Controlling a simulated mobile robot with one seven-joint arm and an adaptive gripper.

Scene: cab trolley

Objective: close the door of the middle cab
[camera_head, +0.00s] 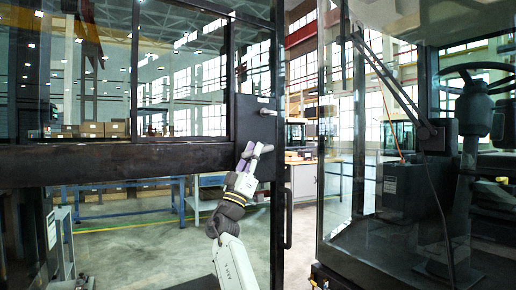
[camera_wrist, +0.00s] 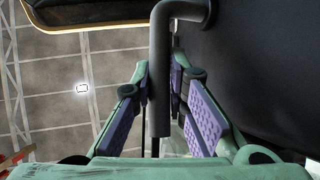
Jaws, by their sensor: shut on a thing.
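The cab door (camera_head: 180,158) fills the left of the head view, with a dark frame and large glass panes. It stands open, with a gap between its edge and the cab (camera_head: 425,200) on the right. My gripper (camera_head: 258,150) is at the dark lock panel (camera_head: 257,118) near the door's right edge. In the wrist view, a dark grey bar handle (camera_wrist: 161,75) bends at the top and runs down between the purple-padded fingers of my gripper (camera_wrist: 162,82). My gripper is shut on this handle. In the head view, my gripper hides the held part.
Inside the cab are a steering wheel (camera_head: 478,80) and dark console. A long vertical bar (camera_head: 288,215) is at the door's edge. Blue workbenches (camera_head: 130,198) and a white cabinet (camera_head: 304,183) stand behind. Grey floor (camera_head: 140,240) shows through the door's lower part.

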